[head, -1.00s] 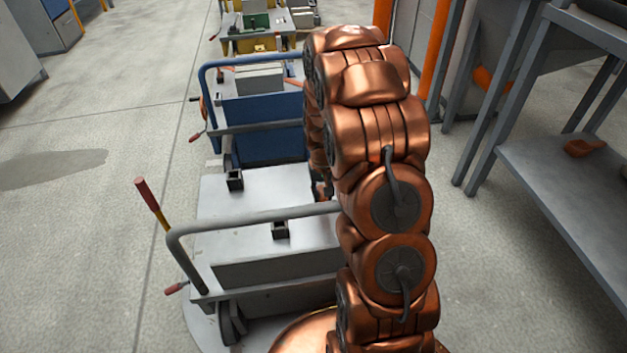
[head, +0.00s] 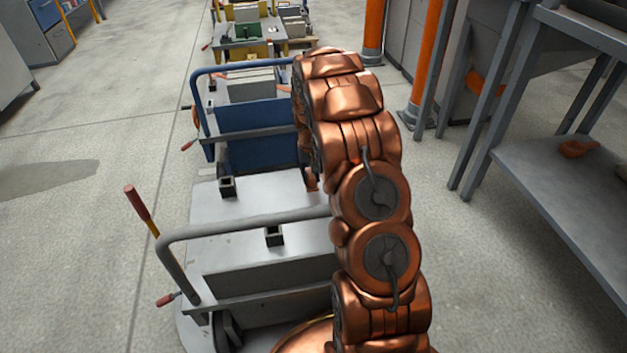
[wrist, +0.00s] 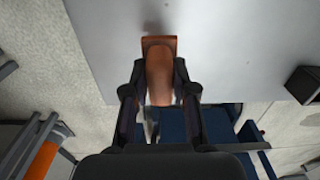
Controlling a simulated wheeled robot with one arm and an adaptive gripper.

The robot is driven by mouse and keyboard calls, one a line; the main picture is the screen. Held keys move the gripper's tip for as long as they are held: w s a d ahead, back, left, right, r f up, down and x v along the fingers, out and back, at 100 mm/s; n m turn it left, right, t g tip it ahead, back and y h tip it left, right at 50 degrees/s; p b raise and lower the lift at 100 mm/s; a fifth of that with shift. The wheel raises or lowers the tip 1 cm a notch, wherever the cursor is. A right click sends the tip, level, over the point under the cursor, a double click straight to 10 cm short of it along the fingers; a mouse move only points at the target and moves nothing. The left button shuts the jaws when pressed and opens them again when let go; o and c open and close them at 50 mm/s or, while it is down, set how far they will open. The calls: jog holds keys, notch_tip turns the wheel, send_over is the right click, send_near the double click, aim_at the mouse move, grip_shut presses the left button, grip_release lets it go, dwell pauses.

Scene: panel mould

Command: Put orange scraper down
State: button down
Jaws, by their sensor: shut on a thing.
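The orange scraper (wrist: 160,78) is in my gripper (wrist: 160,92) in the wrist view, between the two dark fingers. The fingers press on its sides, and its wide end points to the top of the picture. A pale grey flat surface (wrist: 230,45) lies beyond it, with a soft dark shadow just past the scraper's end. I cannot tell whether the scraper touches that surface. In the head view my copper arm hides the gripper and most or all of the scraper.
A grey cart (head: 265,265) with a tubular handle and flat top stands in front, with small dark blocks (head: 227,186) on it. A blue cart (head: 250,130) adjoins behind. A grey shelf table (head: 560,190) is at right. Floor at left is clear.

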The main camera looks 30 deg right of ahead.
aim_at(311, 182)
jog(key=shift+w+f+b, duration=0.15)
jog(key=shift+f+b, duration=0.6)
jog(key=shift+f, duration=1)
jog(key=shift+f, duration=0.1)
jog(key=c, duration=0.9)
grip_release()
jog(key=shift+f, duration=0.1)
jog(key=shift+c, duration=0.2)
notch_tip(311, 182, up, 12)
jog(key=p, duration=0.3)
jog(key=shift+r, duration=0.2)
jog(key=shift+r+p, duration=0.1)
jog(key=shift+p, duration=0.25)
